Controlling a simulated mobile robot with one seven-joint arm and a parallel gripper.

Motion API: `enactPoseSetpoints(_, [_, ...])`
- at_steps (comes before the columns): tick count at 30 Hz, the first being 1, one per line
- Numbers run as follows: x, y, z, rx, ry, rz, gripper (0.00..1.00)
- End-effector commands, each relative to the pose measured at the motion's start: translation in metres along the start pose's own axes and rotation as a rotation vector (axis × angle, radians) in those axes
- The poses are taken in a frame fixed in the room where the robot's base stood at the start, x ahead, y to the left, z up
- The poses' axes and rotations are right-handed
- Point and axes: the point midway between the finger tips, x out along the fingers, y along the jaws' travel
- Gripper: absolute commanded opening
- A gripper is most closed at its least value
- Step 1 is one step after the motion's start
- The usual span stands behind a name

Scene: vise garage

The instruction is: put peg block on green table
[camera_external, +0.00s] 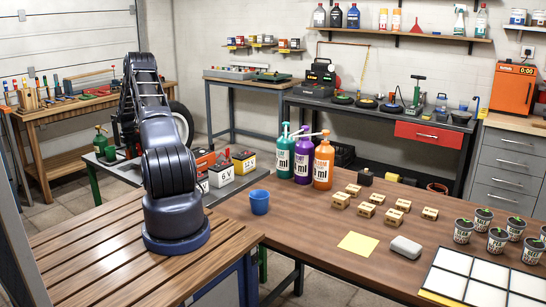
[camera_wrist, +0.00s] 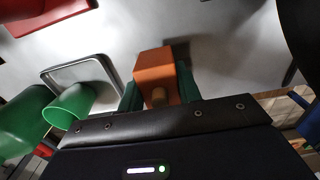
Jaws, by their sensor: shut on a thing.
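An orange-brown peg block (camera_wrist: 154,66) with a short round peg is between the dark green fingers of my gripper (camera_wrist: 158,88) in the wrist view. The fingers are shut on it. Below it is a pale grey surface (camera_wrist: 222,55); I cannot tell whether the block touches it. In the external view, a table with green legs and a grey top (camera_external: 228,190) stands behind my arm. My arm reaches away toward the back left there, and its links hide the gripper and the block.
The wrist view shows a metal tray (camera_wrist: 84,70), a green cup (camera_wrist: 68,108) and a red object (camera_wrist: 45,14) on the left. Batteries (camera_external: 243,163) stand on the green-legged table. A brown table with bottles (camera_external: 323,165) and small wooden blocks (camera_external: 367,210) fills the right.

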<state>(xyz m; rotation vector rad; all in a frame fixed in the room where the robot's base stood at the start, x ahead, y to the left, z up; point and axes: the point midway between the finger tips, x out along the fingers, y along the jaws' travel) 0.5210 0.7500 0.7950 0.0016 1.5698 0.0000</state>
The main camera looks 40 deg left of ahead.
Motion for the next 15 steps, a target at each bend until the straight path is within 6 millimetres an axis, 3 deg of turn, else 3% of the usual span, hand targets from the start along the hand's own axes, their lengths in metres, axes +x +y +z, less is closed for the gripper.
enactPoseSetpoints(7, [0.033,0.000,-0.001,-0.002,0.001,-0.001,0.11])
enactPoseSetpoints(15, [0.038,0.000,-0.001,-0.001,0.000,0.000,0.11])
